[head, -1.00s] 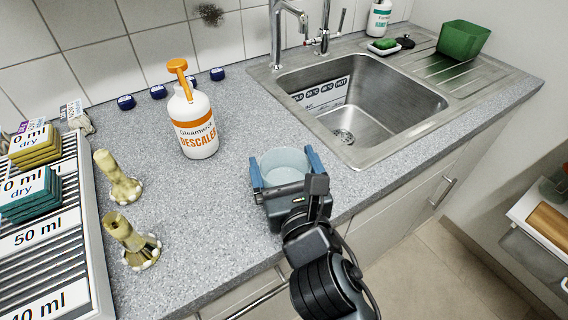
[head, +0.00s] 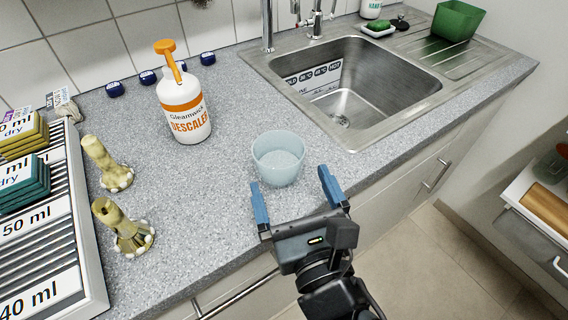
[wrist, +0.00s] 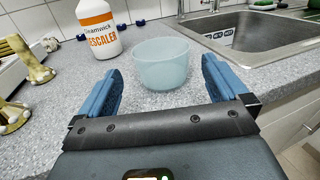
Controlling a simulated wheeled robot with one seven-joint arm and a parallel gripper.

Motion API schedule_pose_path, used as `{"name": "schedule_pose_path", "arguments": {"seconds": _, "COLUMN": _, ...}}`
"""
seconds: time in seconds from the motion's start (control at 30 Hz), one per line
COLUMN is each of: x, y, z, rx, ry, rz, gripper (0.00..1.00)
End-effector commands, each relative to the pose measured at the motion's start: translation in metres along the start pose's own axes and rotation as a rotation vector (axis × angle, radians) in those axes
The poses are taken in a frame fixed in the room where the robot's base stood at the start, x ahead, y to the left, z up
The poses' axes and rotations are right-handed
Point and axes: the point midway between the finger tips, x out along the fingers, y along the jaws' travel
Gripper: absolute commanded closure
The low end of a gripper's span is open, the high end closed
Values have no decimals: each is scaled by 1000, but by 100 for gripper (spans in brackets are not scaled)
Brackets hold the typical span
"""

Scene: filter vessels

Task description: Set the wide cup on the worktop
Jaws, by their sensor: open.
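The wide cup (head: 279,160) is pale blue and translucent. It stands upright on the grey speckled worktop (head: 225,185), a little in front of the sink's left corner. In the wrist view the cup (wrist: 166,66) sits ahead, beyond the gap between my fingertips. My gripper (head: 291,187) is open, with its blue fingers apart and nothing between them. It is on the near side of the cup, over the worktop's front edge. The cup looks clear of both fingers.
A descaler bottle (head: 184,105) stands behind and left of the cup. Two yellowish knobbly pieces (head: 107,163) (head: 124,228) stand at left beside a striped rack (head: 85,235). The steel sink (head: 350,90) is at the right. Worktop left of the cup is bare.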

Motion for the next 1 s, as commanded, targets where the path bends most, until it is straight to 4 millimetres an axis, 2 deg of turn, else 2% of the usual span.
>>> {"name": "schedule_pose_path", "arguments": {"seconds": 0.1, "x": -17, "y": 0, "z": -2, "rx": -1, "ry": 2, "rz": 0, "gripper": 0}}
{"name": "schedule_pose_path", "arguments": {"seconds": 0.2, "x": -26, "y": 0, "z": -1, "rx": 1, "ry": 1, "rz": -1, "gripper": 0}}
{"name": "schedule_pose_path", "arguments": {"seconds": 0.53, "x": -31, "y": 0, "z": 0, "rx": 2, "ry": 1, "rz": 0, "gripper": 0}}
{"name": "schedule_pose_path", "arguments": {"seconds": 0.67, "x": -38, "y": -6, "z": -7, "rx": 66, "ry": 16, "rz": 0, "gripper": 0}}
{"name": "schedule_pose_path", "arguments": {"seconds": 0.77, "x": -56, "y": -20, "z": -23, "rx": 243, "ry": 52, "rz": -3, "gripper": 0}}
{"name": "schedule_pose_path", "arguments": {"seconds": 0.87, "x": -86, "y": -39, "z": -43, "rx": 533, "ry": 101, "rz": -23, "gripper": 0}}
{"name": "schedule_pose_path", "arguments": {"seconds": 1.0, "x": -135, "y": -63, "z": -64, "rx": 1018, "ry": 148, "rz": -85, "gripper": 0}}
